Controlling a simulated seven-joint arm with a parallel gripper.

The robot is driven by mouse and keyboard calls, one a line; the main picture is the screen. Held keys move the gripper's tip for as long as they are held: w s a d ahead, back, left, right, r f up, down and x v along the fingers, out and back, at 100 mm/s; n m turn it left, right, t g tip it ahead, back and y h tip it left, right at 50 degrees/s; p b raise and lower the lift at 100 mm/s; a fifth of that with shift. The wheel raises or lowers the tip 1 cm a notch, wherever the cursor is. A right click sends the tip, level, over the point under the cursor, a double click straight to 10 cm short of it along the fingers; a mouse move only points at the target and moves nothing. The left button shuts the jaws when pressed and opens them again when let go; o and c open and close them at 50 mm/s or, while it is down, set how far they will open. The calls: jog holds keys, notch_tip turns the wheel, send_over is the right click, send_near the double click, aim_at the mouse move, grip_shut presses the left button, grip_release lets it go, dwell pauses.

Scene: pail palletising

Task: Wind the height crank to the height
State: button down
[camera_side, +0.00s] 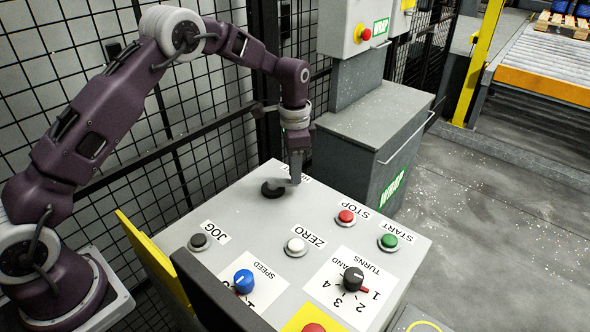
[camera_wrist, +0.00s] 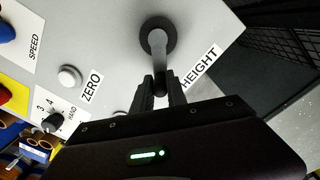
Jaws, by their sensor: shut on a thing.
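The height crank is a dark round hub with a grey arm on top of the grey control panel (camera_side: 333,222), by its far edge. In the wrist view the crank (camera_wrist: 158,40) has its arm pointing down the picture to a dark knob, beside the HEIGHT label (camera_wrist: 201,67). My gripper (camera_wrist: 160,88) is shut on the crank's knob, with a finger on each side. In the side view my gripper (camera_side: 294,178) comes down from above onto the crank and partly hides it and its label.
The panel also carries a red STOP button (camera_side: 346,216), a green START button (camera_side: 389,241), a white ZERO button (camera_side: 296,245), a black JOG button (camera_side: 199,241), a blue SPEED knob (camera_side: 244,281) and a black TURNS knob (camera_side: 353,279). A mesh fence (camera_side: 215,110) stands close behind.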

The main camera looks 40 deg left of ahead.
jog(key=n, duration=0.1)
jog(key=w+a+n, duration=0.1)
jog(key=n, duration=0.2)
jog(key=shift+w+a+n, duration=0.2)
jog(key=shift+a+n, duration=0.2)
jog(key=shift+w+a+n, duration=0.2)
jog(key=shift+a+n, duration=0.35)
jog(key=shift+n, duration=0.65)
jog(key=shift+w+a+n, duration=0.1)
jog(key=shift+a+n, duration=0.65)
jog(key=shift+n, duration=0.65)
jog(key=c, duration=1.3)
grip_release()
jog(key=shift+c, duration=0.2)
notch_tip(320, 180, up, 7)
